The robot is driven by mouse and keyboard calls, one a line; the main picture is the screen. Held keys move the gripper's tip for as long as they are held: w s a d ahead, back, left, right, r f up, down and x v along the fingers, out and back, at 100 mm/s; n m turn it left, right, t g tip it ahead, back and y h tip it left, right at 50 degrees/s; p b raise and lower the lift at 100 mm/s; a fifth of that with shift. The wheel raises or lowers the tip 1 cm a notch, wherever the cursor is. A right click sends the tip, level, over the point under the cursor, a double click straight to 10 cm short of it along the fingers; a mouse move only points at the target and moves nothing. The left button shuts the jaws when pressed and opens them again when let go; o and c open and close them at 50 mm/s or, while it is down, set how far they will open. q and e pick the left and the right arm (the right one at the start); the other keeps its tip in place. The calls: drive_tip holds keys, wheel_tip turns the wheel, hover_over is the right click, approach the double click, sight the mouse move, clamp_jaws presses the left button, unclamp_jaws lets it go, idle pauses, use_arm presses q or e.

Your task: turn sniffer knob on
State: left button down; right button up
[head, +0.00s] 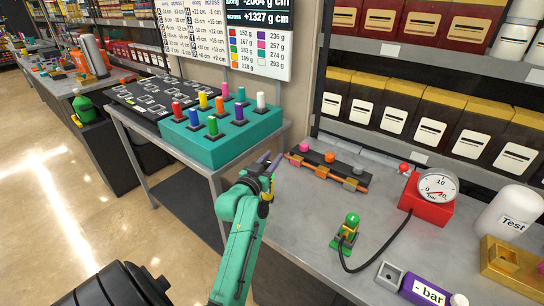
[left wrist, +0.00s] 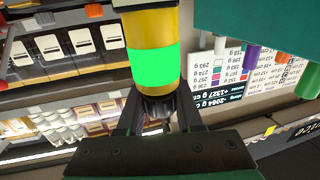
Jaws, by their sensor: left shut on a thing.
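My left gripper (head: 264,172) is over the gap between the two table parts, in front of the teal block. In the left wrist view its fingers (left wrist: 159,118) are shut on the dark lower end of a yellow cylinder with a bright green band (left wrist: 155,68), which seems to be the sniffer. In the head view a small yellow part (head: 264,208) shows beside the gripper. I cannot make out a separate knob or its setting. My right gripper is not in view.
A teal block (head: 205,153) with several coloured pegs stands behind the gripper. A dark rail with coloured pieces (head: 326,172) lies to the right. A red gauge (head: 427,209) is joined by a black hose to a green-topped device (head: 346,232). Bare grey table (head: 290,215) lies between.

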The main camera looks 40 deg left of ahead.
use_arm(q)
drive_tip(key=c, duration=0.6)
unclamp_jaws()
drive_tip(key=shift+o, duration=0.2)
drive_tip(key=v, duration=1.4)
drive_tip(key=shift+s, duration=0.25)
